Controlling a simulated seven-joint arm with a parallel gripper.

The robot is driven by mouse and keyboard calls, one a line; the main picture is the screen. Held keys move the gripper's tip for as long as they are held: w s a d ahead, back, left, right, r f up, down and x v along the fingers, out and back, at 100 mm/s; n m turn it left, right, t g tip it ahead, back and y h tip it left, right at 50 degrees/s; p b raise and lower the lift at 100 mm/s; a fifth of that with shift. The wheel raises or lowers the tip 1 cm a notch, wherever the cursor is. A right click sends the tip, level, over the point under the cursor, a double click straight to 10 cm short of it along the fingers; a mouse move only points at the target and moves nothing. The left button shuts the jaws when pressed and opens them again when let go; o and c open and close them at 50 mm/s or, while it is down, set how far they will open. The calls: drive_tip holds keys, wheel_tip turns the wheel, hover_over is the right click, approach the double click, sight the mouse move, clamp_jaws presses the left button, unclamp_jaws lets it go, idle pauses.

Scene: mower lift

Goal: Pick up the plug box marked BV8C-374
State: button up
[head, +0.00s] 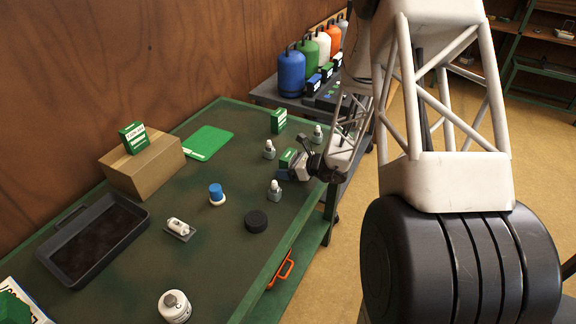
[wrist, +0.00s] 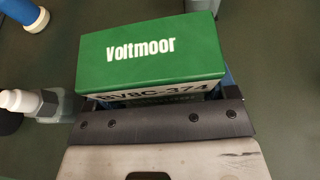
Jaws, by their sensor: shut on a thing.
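The plug box is green and white; in the wrist view its top (wrist: 150,55) reads "Voltmoor", and "BV8C-374" shows on its front, partly covered along the lower edge by the dark jaw. In the head view the plug box (head: 288,157) is small, at the right part of the green bench. My gripper (head: 294,171) is shut on this box; its dark jaw also shows in the wrist view (wrist: 165,124). I cannot tell whether the box touches the bench. Similar green-and-white boxes stand on the carton (head: 133,137) and farther back (head: 278,121).
Grey-white bottles (head: 269,150), (head: 274,191), (head: 317,135) stand close around my gripper. A black puck (head: 256,221) and blue-topped item (head: 216,194) lie nearer. A cardboard carton (head: 142,168), black tray (head: 130,215) and green mat (head: 208,142) occupy the left.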

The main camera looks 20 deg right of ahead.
sight(293, 158)
drive_tip(key=shift+r, duration=0.15)
drive_tip(key=shift+r, duration=1.6)
drive_tip(key=s, duration=0.5)
drive_tip(key=s+a+r, duration=0.1)
drive_tip(key=s, duration=1)
drive_tip(key=shift+a+r, duration=0.15)
drive_tip(key=shift+r, duration=0.1)
